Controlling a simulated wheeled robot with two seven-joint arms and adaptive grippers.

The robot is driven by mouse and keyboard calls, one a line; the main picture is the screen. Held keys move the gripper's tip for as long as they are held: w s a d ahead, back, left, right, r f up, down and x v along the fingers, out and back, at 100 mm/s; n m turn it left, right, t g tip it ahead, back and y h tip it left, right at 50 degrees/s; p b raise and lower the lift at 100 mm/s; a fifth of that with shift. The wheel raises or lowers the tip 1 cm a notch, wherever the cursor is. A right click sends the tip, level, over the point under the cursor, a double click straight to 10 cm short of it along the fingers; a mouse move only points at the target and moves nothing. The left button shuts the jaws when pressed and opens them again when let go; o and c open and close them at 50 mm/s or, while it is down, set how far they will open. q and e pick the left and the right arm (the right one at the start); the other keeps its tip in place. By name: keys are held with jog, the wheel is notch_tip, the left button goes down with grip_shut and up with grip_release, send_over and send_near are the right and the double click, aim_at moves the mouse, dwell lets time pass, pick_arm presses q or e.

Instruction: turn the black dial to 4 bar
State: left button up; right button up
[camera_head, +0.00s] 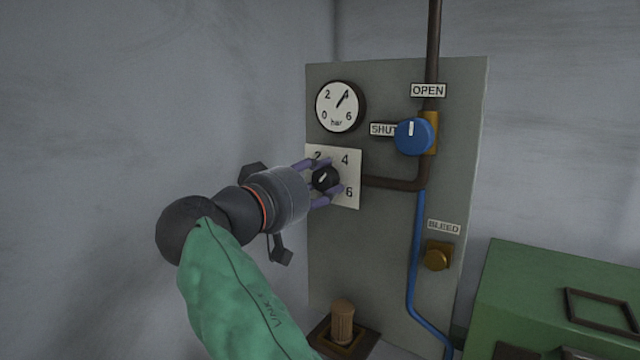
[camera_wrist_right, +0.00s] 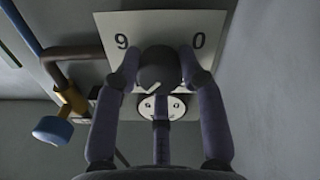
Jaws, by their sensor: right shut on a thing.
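The black dial (camera_head: 325,179) sits on a white number plate (camera_head: 347,181) on the grey panel. It also shows in the right wrist view (camera_wrist_right: 158,67), upside down, under the 6 and 0. My right gripper (camera_head: 326,177) is shut on the dial, with fingers on either side of it. The dial's white mark slants up and right in the head view, roughly toward the 4. The fingers partly cover the plate's numbers. The round bar gauge (camera_head: 338,106) above has its needle up and right, close to 4. My left gripper is not in view.
To the right of the dial are a blue knob (camera_head: 412,136) between OPEN and SHUT labels, a brown pipe (camera_head: 395,184) and a brass bleed knob (camera_head: 437,257). A green box (camera_head: 545,290) stands at lower right. A brown handle (camera_head: 343,322) stands below the dial.

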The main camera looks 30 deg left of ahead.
jog(key=shift+a+f, duration=0.1)
jog(key=shift+f, duration=0.05)
dwell(0.4)
jog(key=o, duration=1.1)
jog(key=shift+o, duration=0.2)
jog(key=s+a, duration=0.1)
jog(key=s, duration=1.1)
jog(key=shift+a, duration=0.1)
